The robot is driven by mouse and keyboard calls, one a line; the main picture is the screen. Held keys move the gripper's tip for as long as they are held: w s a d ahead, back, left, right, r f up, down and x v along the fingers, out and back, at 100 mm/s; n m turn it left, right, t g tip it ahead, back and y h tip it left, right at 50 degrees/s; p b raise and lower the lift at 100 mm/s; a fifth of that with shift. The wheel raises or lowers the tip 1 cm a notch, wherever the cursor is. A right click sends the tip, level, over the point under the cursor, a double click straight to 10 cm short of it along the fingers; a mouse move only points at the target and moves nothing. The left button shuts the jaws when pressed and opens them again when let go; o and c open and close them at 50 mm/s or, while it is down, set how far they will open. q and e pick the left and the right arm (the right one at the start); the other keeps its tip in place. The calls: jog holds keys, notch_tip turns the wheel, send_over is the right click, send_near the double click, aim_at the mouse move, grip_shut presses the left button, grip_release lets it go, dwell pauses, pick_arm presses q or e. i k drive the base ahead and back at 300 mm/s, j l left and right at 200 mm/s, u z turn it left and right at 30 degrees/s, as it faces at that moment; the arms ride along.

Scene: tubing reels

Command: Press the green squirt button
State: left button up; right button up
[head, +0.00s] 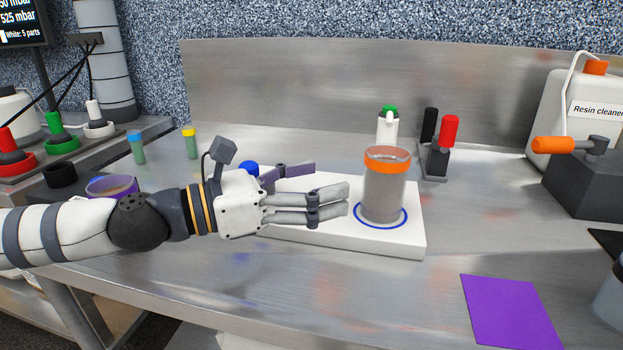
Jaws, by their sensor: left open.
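The green button (389,109) sits on top of a white post (387,127) at the back of a white base plate (402,239). A clear cup (383,197) with an orange rim stands upright inside a blue ring on the plate, in front of the post, hiding its lower part. My left gripper (331,182) reaches in from the left over the plate. It is open and empty, its fingers pointing right toward the cup, left of and nearer than the green button. A blue knob (249,168) shows partly behind the gripper. My right gripper is not in view.
A black and red pair of handles (439,149) stands right of the plate. An orange-handled block (585,176) and a resin cleaner jug (555,105) are farther right. A purple sheet (511,311) lies in front. Colored reels (62,143) stand at left.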

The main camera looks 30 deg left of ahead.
aim_at(387, 108)
jog(key=k, duration=1)
